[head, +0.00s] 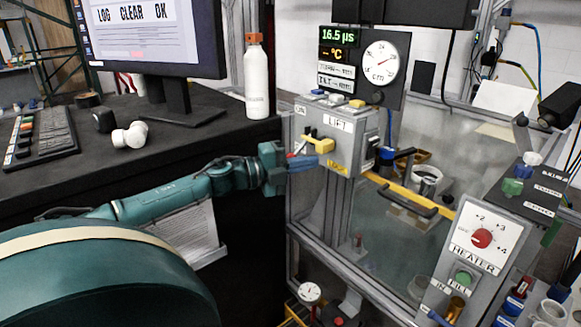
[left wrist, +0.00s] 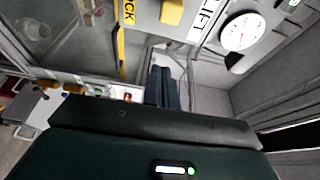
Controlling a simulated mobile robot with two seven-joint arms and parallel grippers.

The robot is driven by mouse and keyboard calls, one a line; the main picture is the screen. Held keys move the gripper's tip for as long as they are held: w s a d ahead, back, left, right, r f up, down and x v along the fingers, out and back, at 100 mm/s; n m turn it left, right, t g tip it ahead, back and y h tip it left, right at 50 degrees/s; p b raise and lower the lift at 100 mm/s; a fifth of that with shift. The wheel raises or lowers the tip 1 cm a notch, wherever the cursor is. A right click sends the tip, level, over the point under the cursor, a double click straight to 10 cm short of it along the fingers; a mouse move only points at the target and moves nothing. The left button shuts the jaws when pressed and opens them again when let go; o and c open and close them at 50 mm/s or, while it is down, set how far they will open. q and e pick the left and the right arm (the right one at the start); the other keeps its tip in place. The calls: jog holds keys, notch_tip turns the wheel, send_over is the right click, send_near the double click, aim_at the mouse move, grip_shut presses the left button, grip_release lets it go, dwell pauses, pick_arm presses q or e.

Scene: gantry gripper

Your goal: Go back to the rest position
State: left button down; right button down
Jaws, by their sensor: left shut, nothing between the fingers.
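My left arm comes in from the left in the head view. Its gripper (head: 314,161) is shut and empty, with the fingers together just below and beside the grey LIFT box (head: 355,150). I cannot tell whether the fingertips touch the box. A yellow handle (head: 322,144) sticks out of the box just above the fingers. In the left wrist view the closed gripper fingers (left wrist: 160,84) point toward the frame below the LIFT panel (left wrist: 215,25). My right gripper is not in view.
A black desk (head: 250,135) with a monitor (head: 150,35) and a white bottle (head: 256,80) stands behind the arm. A gauge panel (head: 364,65) stands above the LIFT box.

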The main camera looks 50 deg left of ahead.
pick_arm(q)
jog(key=shift+v, duration=1.9)
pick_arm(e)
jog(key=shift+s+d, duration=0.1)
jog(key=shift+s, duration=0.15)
pick_arm(q)
jog(key=s+d+f+n+g+y, duration=0.25)
jog(key=s+f+n+y, duration=0.2)
jog(key=f+n, duration=0.4)
jog(key=s+d+f+n+g+y, duration=0.1)
jog(key=s+d+f+n+y, duration=0.2)
jog(key=f+n+y, duration=0.5)
jog(key=s+d+f+n+g+h, duration=0.25)
jog(key=s+d+f+g, duration=0.2)
jog(key=s+d, duration=0.45)
jog(key=s+d+f+n+g+h, duration=0.25)
jog(key=s+d+g, duration=0.3)
jog(key=d, duration=0.45)
jog(key=w+d+f+m+t+h+p, duration=0.1)
jog(key=w+d+f+t+h, duration=0.2)
jog(key=w+d+f+t, duration=0.2)
jog(key=d+f+t, duration=0.1)
jog(key=d+t, duration=0.1)
jog(key=shift+f+m+t, duration=0.25)
jog(key=shift+m+t, duration=0.1)
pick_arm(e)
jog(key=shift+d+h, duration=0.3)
